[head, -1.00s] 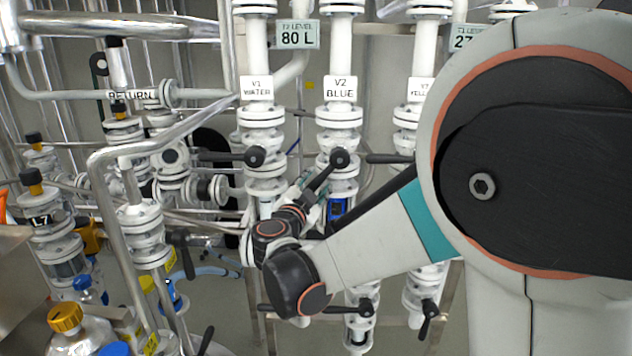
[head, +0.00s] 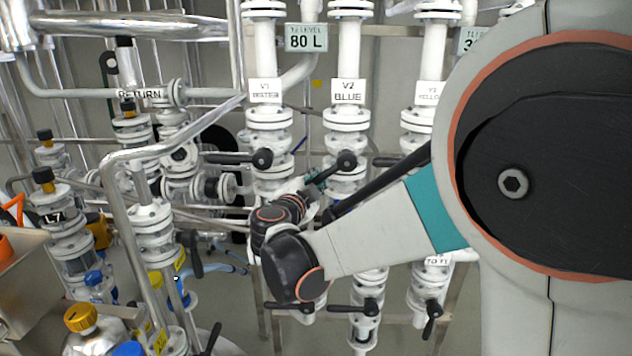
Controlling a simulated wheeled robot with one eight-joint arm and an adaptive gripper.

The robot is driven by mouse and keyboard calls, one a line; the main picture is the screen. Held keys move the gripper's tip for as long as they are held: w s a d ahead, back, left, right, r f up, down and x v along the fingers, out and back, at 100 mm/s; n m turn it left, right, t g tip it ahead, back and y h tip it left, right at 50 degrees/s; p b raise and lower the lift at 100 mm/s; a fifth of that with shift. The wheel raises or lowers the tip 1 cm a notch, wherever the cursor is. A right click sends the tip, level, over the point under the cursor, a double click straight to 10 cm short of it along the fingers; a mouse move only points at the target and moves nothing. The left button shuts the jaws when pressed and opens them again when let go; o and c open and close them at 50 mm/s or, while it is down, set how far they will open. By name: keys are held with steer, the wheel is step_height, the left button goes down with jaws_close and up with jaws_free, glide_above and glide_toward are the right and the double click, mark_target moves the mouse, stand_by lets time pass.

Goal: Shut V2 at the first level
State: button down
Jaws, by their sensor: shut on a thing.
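The V2 valve (head: 345,185) stands in the middle of the head view, below its white "V2 BLUE" label (head: 348,91). Its black lever (head: 335,167) points down and to the left from its pivot, at a shallow slant. My gripper (head: 314,184) is at the lever's outer end and is shut on it. The fingertips are small and partly hidden by my wrist.
V1 (head: 265,185) stands left of V2, its black lever (head: 235,158) pointing left. The yellow-line valve (head: 418,135) stands to the right, partly behind my arm. A bent steel pipe (head: 120,230), bottles and a box crowd the left.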

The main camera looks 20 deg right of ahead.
steer(key=c, duration=1.5)
jaws_free()
steer(key=shift+o, duration=0.2)
